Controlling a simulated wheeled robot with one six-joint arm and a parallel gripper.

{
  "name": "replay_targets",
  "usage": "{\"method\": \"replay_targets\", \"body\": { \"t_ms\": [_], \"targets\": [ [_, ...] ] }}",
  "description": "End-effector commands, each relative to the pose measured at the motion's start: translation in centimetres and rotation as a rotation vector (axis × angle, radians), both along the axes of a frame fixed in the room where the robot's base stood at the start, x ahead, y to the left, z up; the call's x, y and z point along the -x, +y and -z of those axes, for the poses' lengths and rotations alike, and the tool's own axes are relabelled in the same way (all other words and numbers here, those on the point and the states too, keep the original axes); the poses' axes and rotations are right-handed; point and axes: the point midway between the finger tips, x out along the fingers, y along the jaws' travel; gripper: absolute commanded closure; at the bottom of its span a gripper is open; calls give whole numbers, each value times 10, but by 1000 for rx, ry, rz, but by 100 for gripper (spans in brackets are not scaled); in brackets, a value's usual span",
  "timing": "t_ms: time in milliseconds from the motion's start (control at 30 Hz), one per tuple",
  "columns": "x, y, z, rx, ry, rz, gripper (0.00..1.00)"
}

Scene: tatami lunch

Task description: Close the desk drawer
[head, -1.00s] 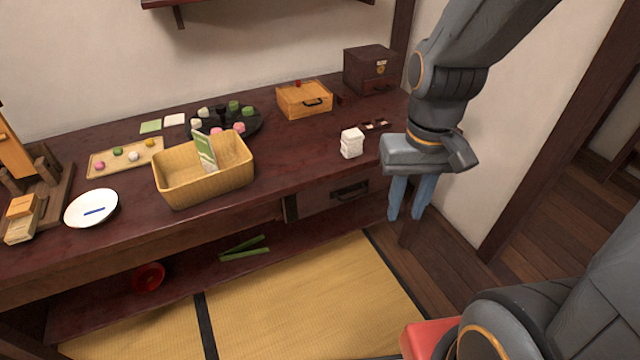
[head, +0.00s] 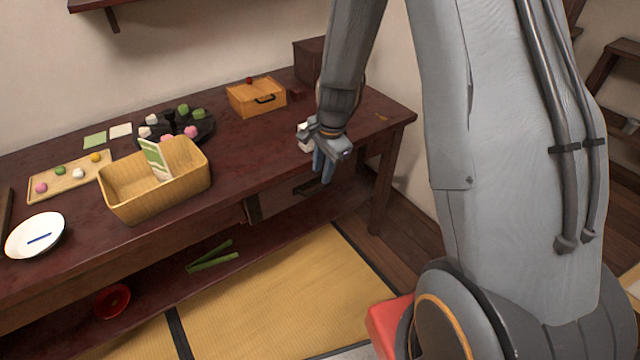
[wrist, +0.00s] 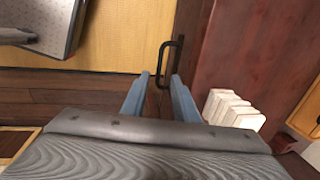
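The desk (head: 230,165) is dark red-brown wood along the wall. Its drawer (head: 275,200) is under the top at the right in the head view, with its left side edge showing. The black drawer handle (head: 305,187) is partly hidden behind my fingers. My gripper (head: 322,170) hangs in front of the desk edge, pointing down. In the wrist view the handle (wrist: 170,62) lies just beyond the gap between my fingertips (wrist: 160,85). The fingers are apart with nothing between them. I cannot tell whether they touch the handle. How far the drawer stands out is hard to tell.
A white stacked block (head: 304,138) stands on the desk close behind my gripper. A woven basket (head: 125,205), a wooden box (head: 257,97) and a black tray of sweets (head: 205,128) stand further left. Tatami (head: 290,285) covers the floor in front.

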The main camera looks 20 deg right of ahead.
Motion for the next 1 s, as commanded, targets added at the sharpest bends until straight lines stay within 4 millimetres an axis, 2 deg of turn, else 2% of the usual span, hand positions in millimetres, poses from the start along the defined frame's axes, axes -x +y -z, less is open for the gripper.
{"method": "replay_targets", "body": {
  "t_ms": [200, 400, 800, 967, 1000],
  "targets": [
    [-5, 2, 35, 0, 4, -1, 73],
    [-10, 3, 58, 0, 2, -2, 73],
    [-12, 4, 66, 1, 1, -4, 73],
    [-12, 4, 66, 1, 1, -4, 98],
    [-12, 4, 66, 1, 1, -4, 100]
  ]
}}
